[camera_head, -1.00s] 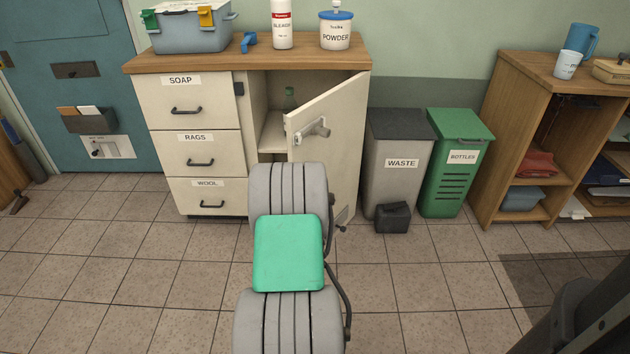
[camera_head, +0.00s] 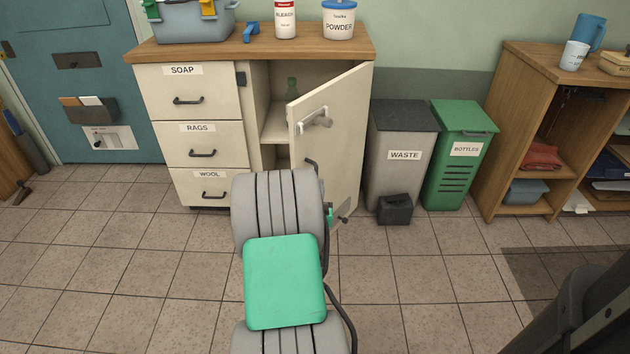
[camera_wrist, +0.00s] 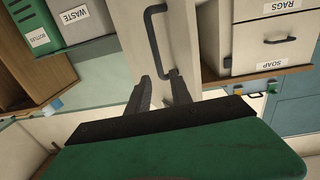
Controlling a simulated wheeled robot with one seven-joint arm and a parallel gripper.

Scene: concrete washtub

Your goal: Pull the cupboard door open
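The cream cupboard door (camera_head: 345,125) stands partly open, hinged at its right side, with its free edge swung out from the cupboard (camera_head: 252,115). A silver latch (camera_head: 314,118) sits near its upper free edge. In the wrist view the handle (camera_wrist: 153,35) stands out from the door (camera_wrist: 183,12) just beyond my gripper (camera_wrist: 163,82). In the head view, my arm hides most of the gripper.
The grey waste bin (camera_head: 402,135) and green bottles bin (camera_head: 462,165) stand right of the door, with a small black box (camera_head: 395,209) in front. Labelled drawers (camera_head: 200,140) are on the left. The tiled floor in front is clear.

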